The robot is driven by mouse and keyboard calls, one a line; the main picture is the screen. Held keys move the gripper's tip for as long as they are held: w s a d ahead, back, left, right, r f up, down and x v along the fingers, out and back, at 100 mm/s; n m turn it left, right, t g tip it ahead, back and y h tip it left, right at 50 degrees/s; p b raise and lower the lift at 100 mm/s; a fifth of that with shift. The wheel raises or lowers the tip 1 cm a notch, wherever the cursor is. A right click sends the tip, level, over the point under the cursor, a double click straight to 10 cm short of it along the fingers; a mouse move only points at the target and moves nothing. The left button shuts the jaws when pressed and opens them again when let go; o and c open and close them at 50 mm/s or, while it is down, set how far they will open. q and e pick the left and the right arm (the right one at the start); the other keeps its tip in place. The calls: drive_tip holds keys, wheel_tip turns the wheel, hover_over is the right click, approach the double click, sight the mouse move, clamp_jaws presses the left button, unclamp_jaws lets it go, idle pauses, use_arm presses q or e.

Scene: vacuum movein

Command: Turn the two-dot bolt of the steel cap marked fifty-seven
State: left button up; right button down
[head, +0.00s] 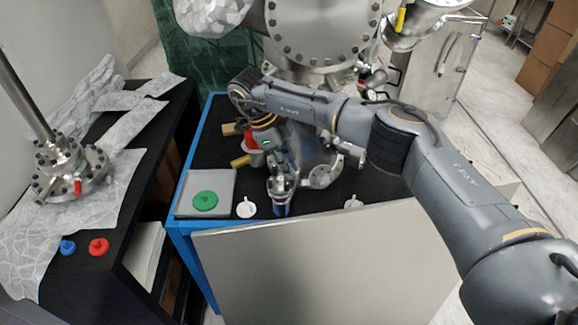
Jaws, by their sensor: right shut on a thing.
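My right gripper (281,187) reaches down over the blue-edged table, near its front edge. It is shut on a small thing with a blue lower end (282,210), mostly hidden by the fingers. A round steel piece (324,175) lies just right of the gripper; I cannot tell if they touch. A steel flange with several bolts and a red part (70,175) stands on the left black table. No fifty-seven marking or two-dot bolt is legible here. My left gripper is not in view.
A grey tray (184,208) with a green knob (205,201) lies left of the gripper. White round pieces (246,208) (353,202) lie near the front edge. Blue (67,247) and red (98,246) knobs lie on the left table. A large steel flanged vessel (322,35) hangs above.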

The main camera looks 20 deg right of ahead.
drive_tip(key=c, duration=1.6)
unclamp_jaws()
drive_tip(key=shift+c, duration=0.2)
drive_tip(key=v, duration=0.7)
drive_tip(key=shift+r, duration=0.25)
